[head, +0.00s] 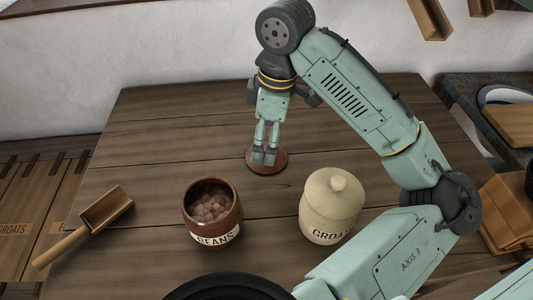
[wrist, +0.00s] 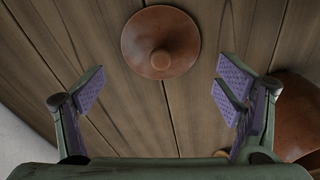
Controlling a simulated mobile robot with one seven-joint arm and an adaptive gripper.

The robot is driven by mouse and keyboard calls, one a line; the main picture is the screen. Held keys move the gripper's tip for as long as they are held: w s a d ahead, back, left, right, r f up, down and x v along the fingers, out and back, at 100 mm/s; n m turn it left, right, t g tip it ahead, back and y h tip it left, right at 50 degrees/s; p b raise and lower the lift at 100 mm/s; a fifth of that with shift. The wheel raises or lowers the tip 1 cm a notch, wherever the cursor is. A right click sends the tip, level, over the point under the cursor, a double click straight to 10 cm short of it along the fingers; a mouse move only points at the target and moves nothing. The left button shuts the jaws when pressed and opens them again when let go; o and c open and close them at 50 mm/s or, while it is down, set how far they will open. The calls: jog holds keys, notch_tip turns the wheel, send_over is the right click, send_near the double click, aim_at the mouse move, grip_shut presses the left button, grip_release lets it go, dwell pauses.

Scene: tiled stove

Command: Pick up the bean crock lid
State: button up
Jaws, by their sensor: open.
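The bean crock lid (head: 281,161) is a round red-brown disc lying flat on the wooden table, behind the crocks. In the wrist view the lid (wrist: 160,42) shows its raised central knob, pointing toward the camera. My gripper (head: 264,158) points down above the lid and hides part of it in the head view. In the wrist view my gripper (wrist: 160,88) is open and empty, its purple-padded fingers apart, with the lid ahead of and between them. The brown bean crock (head: 213,210) stands lidless, full of beans; part of it shows in the wrist view (wrist: 300,112).
A cream groats crock (head: 331,206) with its lid on stands at the front right. A wooden scoop (head: 85,225) lies on the left of the table (head: 170,130). The table's back left is clear. A white wall (head: 130,50) stands behind.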

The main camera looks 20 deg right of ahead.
aim_at(266, 148)
jog(key=shift+f, duration=1.95)
jog(key=shift+c, duration=0.5)
jog(key=shift+s, duration=0.1)
jog(key=c, duration=1.4)
